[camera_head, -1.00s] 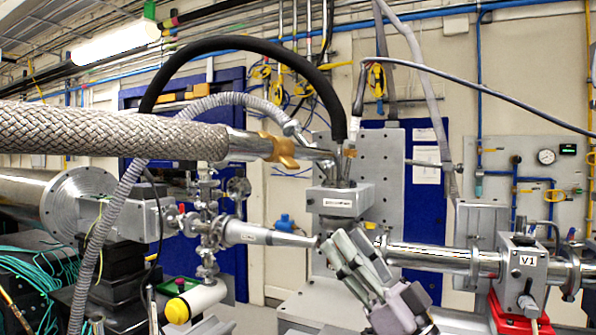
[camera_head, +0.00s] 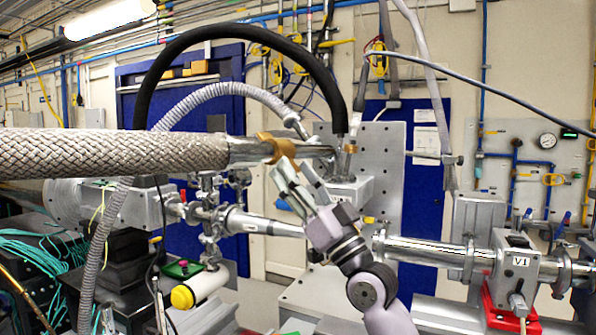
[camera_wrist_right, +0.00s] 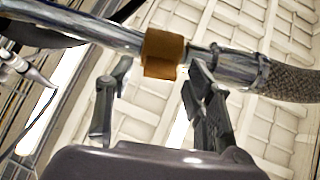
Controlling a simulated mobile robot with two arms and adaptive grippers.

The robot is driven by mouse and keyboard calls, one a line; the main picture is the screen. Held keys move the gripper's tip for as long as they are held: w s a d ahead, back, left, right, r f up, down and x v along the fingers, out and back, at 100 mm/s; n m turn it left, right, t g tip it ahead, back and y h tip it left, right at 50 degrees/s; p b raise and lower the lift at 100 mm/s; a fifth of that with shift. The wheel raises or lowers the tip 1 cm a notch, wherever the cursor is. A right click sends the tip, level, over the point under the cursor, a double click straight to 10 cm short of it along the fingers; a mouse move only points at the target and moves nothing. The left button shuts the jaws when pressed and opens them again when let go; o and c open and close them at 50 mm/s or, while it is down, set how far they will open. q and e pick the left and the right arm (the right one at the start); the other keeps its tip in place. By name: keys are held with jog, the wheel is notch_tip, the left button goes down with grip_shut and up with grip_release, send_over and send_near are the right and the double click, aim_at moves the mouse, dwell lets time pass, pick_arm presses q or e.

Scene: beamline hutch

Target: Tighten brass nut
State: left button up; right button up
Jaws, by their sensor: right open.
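The brass nut (camera_head: 280,147) sits on the metal pipe at the end of the braided hose (camera_head: 110,153), in the upper middle of the head view. My right gripper (camera_head: 292,175) is open just below the nut, with its fingers pointing up at it. In the right wrist view the nut (camera_wrist_right: 163,54) lies ahead, above and between the two spread fingers (camera_wrist_right: 150,95). The fingers appear apart from the nut, with nothing between them. My left gripper is not in view.
A black curved hose (camera_head: 250,32) arches over the nut. The beam pipe (camera_head: 430,252) with valve V1 (camera_head: 517,262) lies lower right. A grey perforated plate (camera_head: 385,180) stands behind.

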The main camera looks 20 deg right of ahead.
jog(key=shift+c, duration=0.3)
grip_shut()
dwell(0.4)
